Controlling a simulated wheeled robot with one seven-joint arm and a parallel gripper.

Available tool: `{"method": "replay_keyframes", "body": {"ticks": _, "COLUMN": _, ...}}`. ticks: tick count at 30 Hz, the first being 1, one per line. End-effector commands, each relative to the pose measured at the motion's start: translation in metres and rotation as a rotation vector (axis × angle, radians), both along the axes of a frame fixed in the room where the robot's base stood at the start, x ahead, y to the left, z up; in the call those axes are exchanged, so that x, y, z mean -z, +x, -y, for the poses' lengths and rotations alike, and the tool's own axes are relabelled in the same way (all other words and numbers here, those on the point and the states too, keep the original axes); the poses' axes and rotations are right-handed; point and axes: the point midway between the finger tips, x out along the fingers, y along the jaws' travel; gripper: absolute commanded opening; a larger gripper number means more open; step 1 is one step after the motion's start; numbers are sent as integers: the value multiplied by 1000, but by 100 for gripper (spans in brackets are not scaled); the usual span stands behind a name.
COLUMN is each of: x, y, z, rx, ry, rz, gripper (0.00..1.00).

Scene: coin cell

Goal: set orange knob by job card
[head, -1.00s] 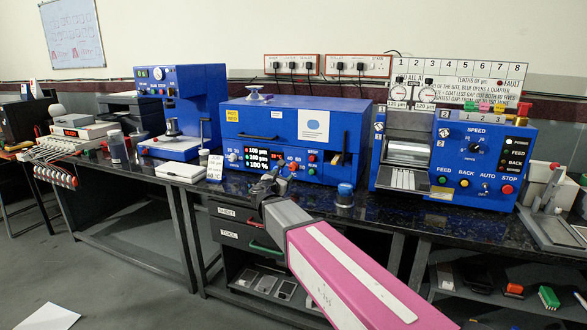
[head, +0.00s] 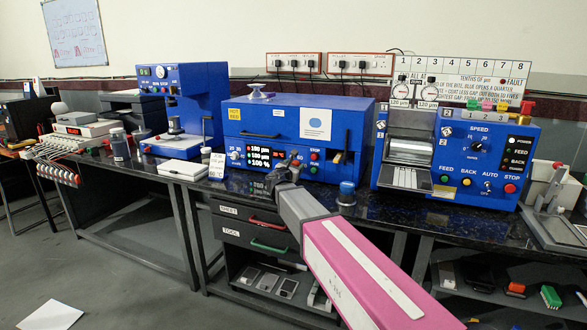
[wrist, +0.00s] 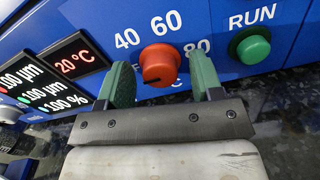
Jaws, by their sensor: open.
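The orange knob (wrist: 158,65) sits on the blue machine's front panel in the wrist view, below the printed 40 and 60 and left of 80. A small mark shows low on its face; its exact setting is hard to read. My gripper (wrist: 163,72) is open, with one green finger on each side of the knob and a gap on both sides. In the head view my gripper (head: 290,167) is at the panel and hides the knob. A small white card (head: 217,165) stands on the bench left of the machine; its writing is too small to read.
The panel display (wrist: 55,80) reads 20 °C in red beside several other values. A green RUN button (wrist: 249,46) is close to the right finger. A blue-topped jar (head: 346,192) stands on the bench right of my gripper. Another blue machine (head: 455,160) is farther right.

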Motion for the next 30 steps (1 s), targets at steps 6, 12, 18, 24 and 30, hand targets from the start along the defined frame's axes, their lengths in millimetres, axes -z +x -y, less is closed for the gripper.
{"method": "replay_keyframes", "body": {"ticks": 6, "x": 0, "y": 0, "z": 0, "rx": 0, "ry": 0, "rz": 0, "gripper": 10}}
{"method": "replay_keyframes", "body": {"ticks": 12, "x": 0, "y": 0, "z": 0, "rx": 0, "ry": 5, "rz": 2, "gripper": 11}}
{"method": "replay_keyframes", "body": {"ticks": 18, "x": 0, "y": 0, "z": 0, "rx": 0, "ry": 51, "rz": 18, "gripper": 11}}
{"method": "replay_keyframes", "body": {"ticks": 24, "x": 0, "y": 0, "z": 0, "rx": 1, "ry": 167, "rz": 60, "gripper": 11}}
{"method": "replay_keyframes", "body": {"ticks": 30, "x": 0, "y": 0, "z": 0, "rx": 1, "ry": 334, "rz": 122, "gripper": 11}}
